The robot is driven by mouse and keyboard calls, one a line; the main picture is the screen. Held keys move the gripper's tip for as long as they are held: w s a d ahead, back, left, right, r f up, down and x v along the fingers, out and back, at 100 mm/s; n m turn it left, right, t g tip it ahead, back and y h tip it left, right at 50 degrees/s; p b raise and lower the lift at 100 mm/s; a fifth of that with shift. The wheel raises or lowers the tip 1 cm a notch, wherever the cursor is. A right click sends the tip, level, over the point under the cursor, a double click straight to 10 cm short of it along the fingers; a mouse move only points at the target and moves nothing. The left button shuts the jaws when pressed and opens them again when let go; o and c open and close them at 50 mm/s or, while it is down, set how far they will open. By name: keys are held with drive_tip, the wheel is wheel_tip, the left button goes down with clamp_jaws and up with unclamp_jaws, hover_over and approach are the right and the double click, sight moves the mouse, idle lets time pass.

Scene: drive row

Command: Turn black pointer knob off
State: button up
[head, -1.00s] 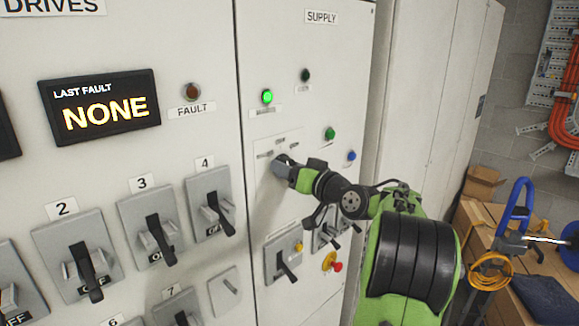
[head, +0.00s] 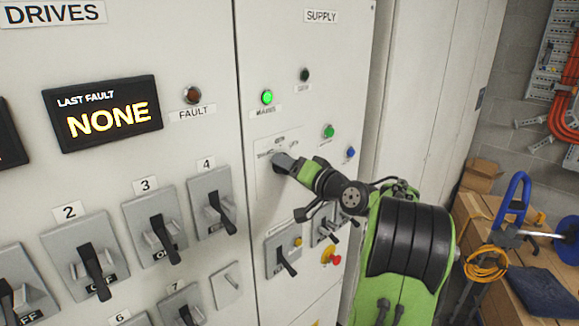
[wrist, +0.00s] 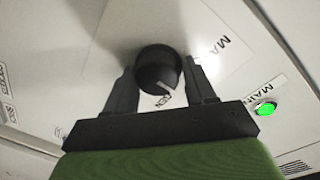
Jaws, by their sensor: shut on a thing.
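The black pointer knob (wrist: 155,68) is round with a white pointer line on its face, on a pale plate on the supply cabinet door. In the wrist view the line points toward the bottom edge and slightly right, toward a small label that seems to read GEN. My gripper (wrist: 164,76) has one finger on each side of the knob and is shut on it. In the head view my gripper (head: 283,164) is against the plate and hides the knob. The small labels around it are too blurred there to read surely.
A lit green mains lamp (head: 267,97) is above the plate, with a green button (head: 328,131) and a blue button (head: 350,152) to the right. Lever switches, a yellow button (head: 297,241) and a red stop button (head: 335,259) are below. A display (head: 103,114) reads NONE.

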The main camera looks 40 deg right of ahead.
drive_tip(key=shift+f, duration=0.15)
drive_tip(key=o, duration=1)
drive_tip(key=shift+w+d, duration=0.1)
drive_tip(key=shift+d, duration=0.05)
drive_tip(key=shift+c, duration=0.2)
drive_tip(key=s+b, duration=0.2)
drive_tip(key=s, duration=1.3)
drive_tip(key=shift+s+a+r+b, duration=0.2)
drive_tip(key=shift+s+r+b, duration=0.15)
drive_tip(key=shift+s+r, duration=0.05)
